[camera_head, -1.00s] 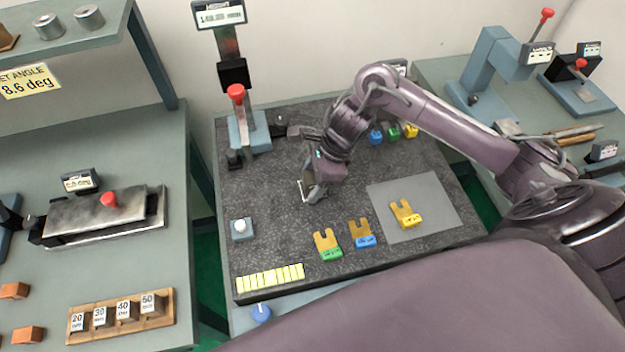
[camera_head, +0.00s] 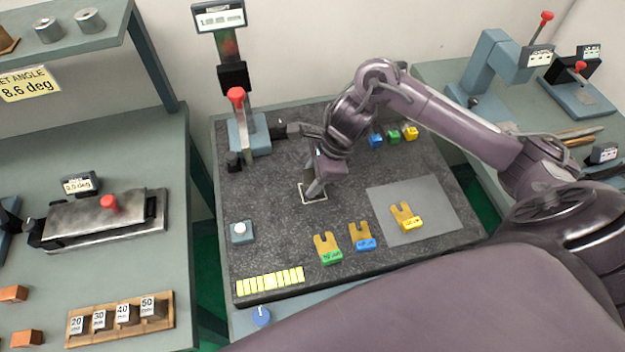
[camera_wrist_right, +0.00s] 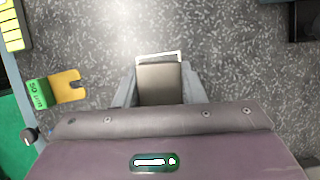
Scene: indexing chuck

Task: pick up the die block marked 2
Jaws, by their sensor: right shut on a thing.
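My right gripper (camera_head: 315,187) is low over the dark speckled plate, at a small white square outline (camera_head: 312,201). In the right wrist view, its two fingers (camera_wrist_right: 159,88) are shut on a plain grey block (camera_wrist_right: 160,83). Part of the white outline (camera_wrist_right: 172,55) shows just beyond the block. I see no number on the block's visible face, so I cannot tell whether it is the die block marked 2. I cannot tell whether the block touches the plate. My left gripper is not in view.
Green (camera_head: 328,249), blue (camera_head: 363,237) and yellow (camera_head: 407,217) tagged forks lie in front. A gauge stand (camera_head: 247,130) rises at the back left. Small coloured pieces (camera_head: 393,136) sit behind the arm. A white button (camera_head: 241,230) and yellow strip (camera_head: 270,281) lie left and front.

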